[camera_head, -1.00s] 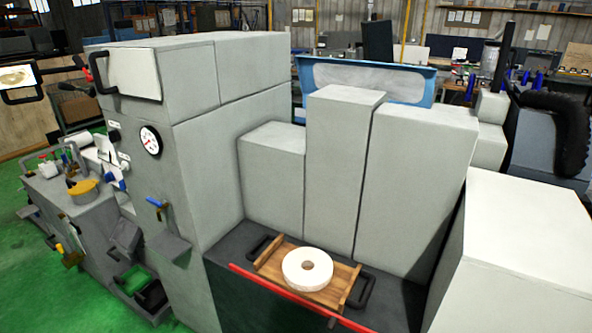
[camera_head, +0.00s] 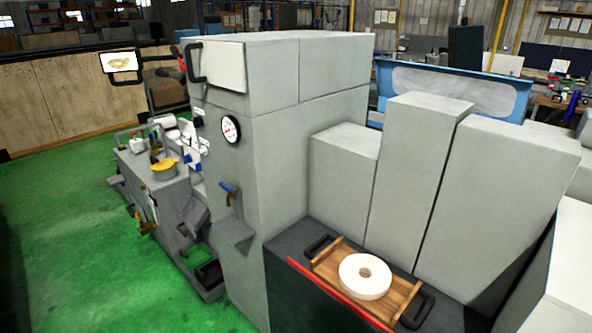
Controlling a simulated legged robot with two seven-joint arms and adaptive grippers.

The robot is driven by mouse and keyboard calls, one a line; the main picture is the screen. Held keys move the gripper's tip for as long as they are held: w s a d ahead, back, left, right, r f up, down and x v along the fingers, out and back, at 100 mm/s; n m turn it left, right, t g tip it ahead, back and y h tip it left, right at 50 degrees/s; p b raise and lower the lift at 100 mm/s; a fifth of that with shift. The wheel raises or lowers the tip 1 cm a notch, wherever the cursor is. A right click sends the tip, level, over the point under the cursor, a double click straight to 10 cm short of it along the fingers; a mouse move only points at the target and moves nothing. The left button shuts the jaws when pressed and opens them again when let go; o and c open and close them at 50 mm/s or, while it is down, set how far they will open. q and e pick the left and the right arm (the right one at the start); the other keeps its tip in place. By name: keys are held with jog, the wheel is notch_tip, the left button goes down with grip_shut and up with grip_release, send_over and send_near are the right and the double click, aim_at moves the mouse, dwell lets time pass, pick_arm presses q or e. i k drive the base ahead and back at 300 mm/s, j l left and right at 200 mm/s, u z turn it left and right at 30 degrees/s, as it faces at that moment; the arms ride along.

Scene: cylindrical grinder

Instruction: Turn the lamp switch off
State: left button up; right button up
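A large grey grinder (camera_head: 285,140) fills the middle of the head view. I cannot clearly make out a lamp or a lamp switch on it. Small white plates with dark fittings (camera_head: 190,135) sit on its left side, near a round white gauge (camera_head: 231,129); they are too small to read. A blue-handled lever (camera_head: 229,187) is on the front face above a small grey ledge. Neither of my grippers is in view.
A wooden tray with a white wheel (camera_head: 365,276) lies on the dark bed behind a red bar (camera_head: 335,297). A monitor (camera_head: 119,62) stands at the far left. A lower bench section (camera_head: 160,190) holds small items. Green floor (camera_head: 60,230) is clear at left.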

aim_at(204, 150)
jog(key=i+j, duration=0.15)
jog(key=j, duration=0.15)
jog(key=i+j, duration=0.1)
jog(key=j, duration=0.15)
jog(key=i+j+z, duration=0.2)
jog(key=j, duration=0.4)
jog(key=i+j+z, duration=0.15)
jog(key=j, duration=0.45)
jog(key=i+j+z, duration=0.2)
jog(key=j, duration=0.4)
jog(key=i+j+z, duration=0.2)
jog(key=j, duration=0.45)
jog(key=j+z, duration=0.15)
jog(key=j, duration=0.5)
